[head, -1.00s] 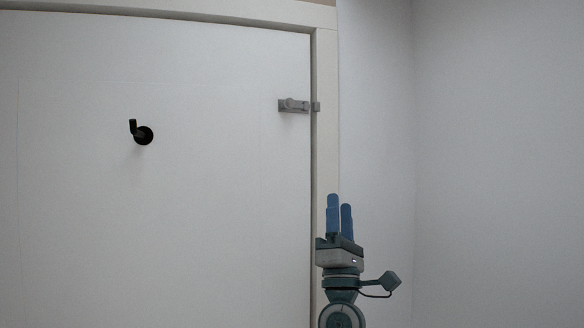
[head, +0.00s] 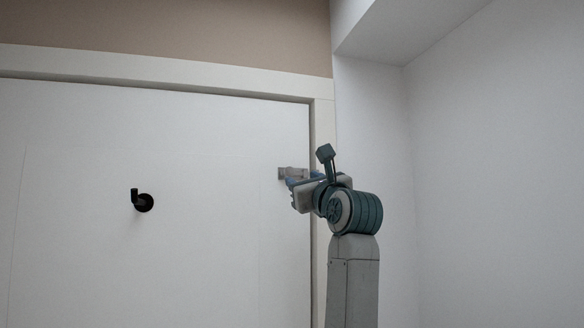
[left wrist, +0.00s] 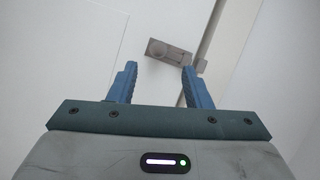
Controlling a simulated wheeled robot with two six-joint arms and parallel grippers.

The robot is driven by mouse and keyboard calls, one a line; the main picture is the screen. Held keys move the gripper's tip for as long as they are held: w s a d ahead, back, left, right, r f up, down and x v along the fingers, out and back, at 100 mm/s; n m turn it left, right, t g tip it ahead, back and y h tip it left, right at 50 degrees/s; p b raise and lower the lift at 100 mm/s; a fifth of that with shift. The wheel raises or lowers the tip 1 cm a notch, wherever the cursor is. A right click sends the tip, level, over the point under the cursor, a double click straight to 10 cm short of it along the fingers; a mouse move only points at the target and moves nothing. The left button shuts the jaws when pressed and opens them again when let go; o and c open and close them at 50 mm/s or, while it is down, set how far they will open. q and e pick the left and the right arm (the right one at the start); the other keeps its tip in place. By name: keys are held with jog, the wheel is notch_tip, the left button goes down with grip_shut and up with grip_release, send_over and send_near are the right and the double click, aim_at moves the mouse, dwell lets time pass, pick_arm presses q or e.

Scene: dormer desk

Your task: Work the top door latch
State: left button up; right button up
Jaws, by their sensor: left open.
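The top door latch is a small grey slide latch (head: 287,172) near the right edge of the white door (head: 220,200). My left gripper (head: 289,181) is in front of its lower part and hides some of it. In the left wrist view, the latch (left wrist: 168,51) has a round knob at its left end and reaches toward the door edge. My left gripper (left wrist: 160,66) is open there, with one blue finger on each side below the latch and nothing between them. Touch between finger and latch cannot be told. My right gripper is not in view.
The pale door frame (head: 322,125) runs up beside the latch. A white wall (head: 490,200) stands at the right, beneath a sloped ceiling (head: 410,30).

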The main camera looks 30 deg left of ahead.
aim_at(290, 172)
pick_arm(q)
jog(key=p+x, duration=0.3)
jog(key=x, duration=0.3)
jog(key=shift+a+r, duration=0.2)
jog(key=shift+a, duration=0.1)
jog(key=shift+w+a+r+p, duration=0.15)
jog(key=shift+w+a+p, duration=0.4)
jog(key=shift+p, duration=0.05)
grip_shut()
